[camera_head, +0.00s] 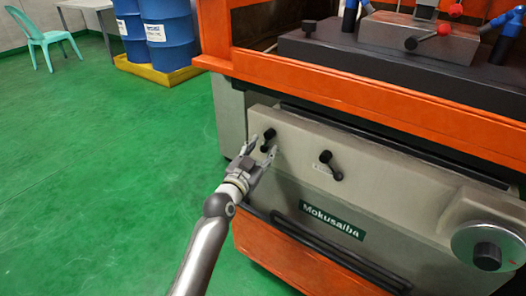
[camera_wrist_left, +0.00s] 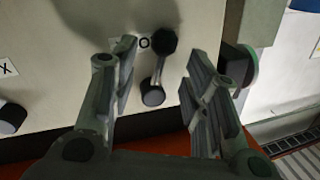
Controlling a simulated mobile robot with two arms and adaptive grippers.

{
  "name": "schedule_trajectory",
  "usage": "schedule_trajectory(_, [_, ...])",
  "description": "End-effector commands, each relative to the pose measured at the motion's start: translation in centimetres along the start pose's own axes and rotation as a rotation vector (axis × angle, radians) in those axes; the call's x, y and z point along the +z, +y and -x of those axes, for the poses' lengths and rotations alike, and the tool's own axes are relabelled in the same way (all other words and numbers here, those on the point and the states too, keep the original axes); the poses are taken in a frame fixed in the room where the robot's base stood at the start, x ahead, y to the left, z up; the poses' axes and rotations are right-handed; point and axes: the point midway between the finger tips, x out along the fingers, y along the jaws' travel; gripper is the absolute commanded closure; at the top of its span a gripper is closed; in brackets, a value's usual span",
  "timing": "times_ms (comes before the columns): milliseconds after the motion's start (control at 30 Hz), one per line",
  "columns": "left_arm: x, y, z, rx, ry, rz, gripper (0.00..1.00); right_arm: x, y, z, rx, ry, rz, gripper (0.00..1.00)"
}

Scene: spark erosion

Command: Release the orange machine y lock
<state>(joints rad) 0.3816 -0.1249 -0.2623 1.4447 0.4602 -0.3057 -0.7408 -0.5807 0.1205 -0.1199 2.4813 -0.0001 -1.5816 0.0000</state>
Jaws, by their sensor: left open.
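The orange machine (camera_head: 245,60) has a grey front panel with two small black levers. The lever nearest the panel's left end (camera_head: 268,138) is at my left gripper (camera_head: 261,148). In the left wrist view this lever (camera_wrist_left: 159,68) sits between the two spread fingers (camera_wrist_left: 158,75), with a gap on each side. A label beside it is partly hidden by a finger, so I cannot read it fully. The second lever (camera_head: 331,165) stands to the right; in the left wrist view it shows at the left edge (camera_wrist_left: 11,118), near a label with an X. My right gripper is out of view.
A large round handwheel (camera_head: 490,247) is on the panel's right. An orange ledge (camera_head: 370,98) juts out above the levers. Blue drums (camera_head: 172,38) on a yellow tray and a green chair (camera_head: 45,38) stand at the back left. The green floor on the left is clear.

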Motion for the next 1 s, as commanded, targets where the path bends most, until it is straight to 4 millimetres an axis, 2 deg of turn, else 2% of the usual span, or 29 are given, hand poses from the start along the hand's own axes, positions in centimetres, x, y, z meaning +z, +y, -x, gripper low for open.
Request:
schedule_trajectory(200, [0.01,0.01,-1.42,0.000,0.000,0.000,0.58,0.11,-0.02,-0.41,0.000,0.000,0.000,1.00])
schedule_trajectory(467, [-0.01,0.01,-1.51,0.000,-0.001,0.000,0.58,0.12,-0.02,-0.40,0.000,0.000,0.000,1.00])
schedule_trajectory(567, [0.00,0.01,-1.50,0.000,-0.001,0.000,0.68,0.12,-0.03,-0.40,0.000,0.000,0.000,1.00])
schedule_trajectory(800, [0.01,0.01,-1.49,0.000,-0.001,0.000,0.99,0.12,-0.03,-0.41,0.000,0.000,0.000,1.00])
schedule_trajectory(1000, [0.02,0.02,-1.48,0.000,-0.001,0.000,1.00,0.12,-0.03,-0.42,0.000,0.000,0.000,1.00])
